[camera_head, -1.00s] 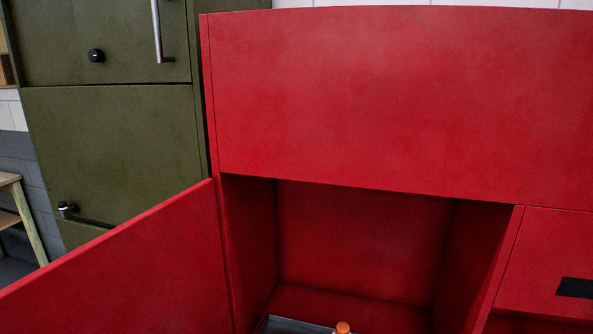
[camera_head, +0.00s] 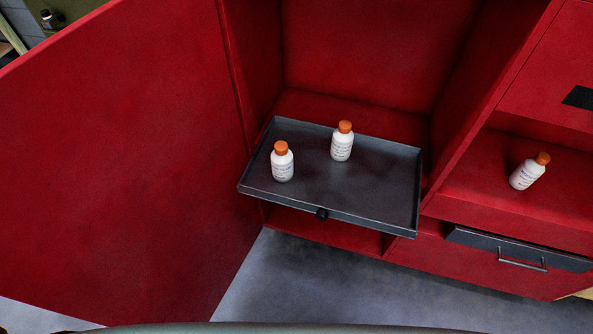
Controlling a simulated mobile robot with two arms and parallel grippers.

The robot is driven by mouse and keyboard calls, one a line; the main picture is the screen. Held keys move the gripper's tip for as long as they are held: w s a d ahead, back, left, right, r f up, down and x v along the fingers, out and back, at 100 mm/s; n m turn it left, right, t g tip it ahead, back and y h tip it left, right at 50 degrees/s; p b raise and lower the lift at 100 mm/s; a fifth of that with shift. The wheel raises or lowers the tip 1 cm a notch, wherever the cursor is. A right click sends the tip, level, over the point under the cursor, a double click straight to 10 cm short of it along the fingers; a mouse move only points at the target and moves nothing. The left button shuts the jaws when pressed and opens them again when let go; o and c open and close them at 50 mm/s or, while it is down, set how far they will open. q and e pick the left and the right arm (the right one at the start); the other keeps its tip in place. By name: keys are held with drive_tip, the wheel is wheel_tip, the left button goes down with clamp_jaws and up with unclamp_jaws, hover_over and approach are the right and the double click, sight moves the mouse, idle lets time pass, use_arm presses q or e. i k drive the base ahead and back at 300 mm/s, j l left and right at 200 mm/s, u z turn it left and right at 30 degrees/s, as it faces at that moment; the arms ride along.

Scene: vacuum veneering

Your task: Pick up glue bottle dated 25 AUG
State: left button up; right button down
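Three white bottles with orange caps show in the head view. One bottle (camera_head: 282,164) stands upright at the front left of a dark grey pull-out tray (camera_head: 385,193). A second bottle (camera_head: 341,144) stands behind it and to its right on the same tray. A third bottle (camera_head: 527,174) is on the red shelf at the right and looks tilted in the picture. The bottles bear small printed labels, but the dates are too small to read, so I cannot tell which is 25 AUG. Neither of my grippers is in view.
The tray juts out of an open red cabinet (camera_head: 358,50). Its red door (camera_head: 120,150) stands open at the left. A grey drawer front (camera_head: 470,239) with a metal handle (camera_head: 522,264) is at the lower right. Grey floor (camera_head: 330,285) lies clear in front.

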sight(531, 169)
drive_tip(key=z, duration=1.6)
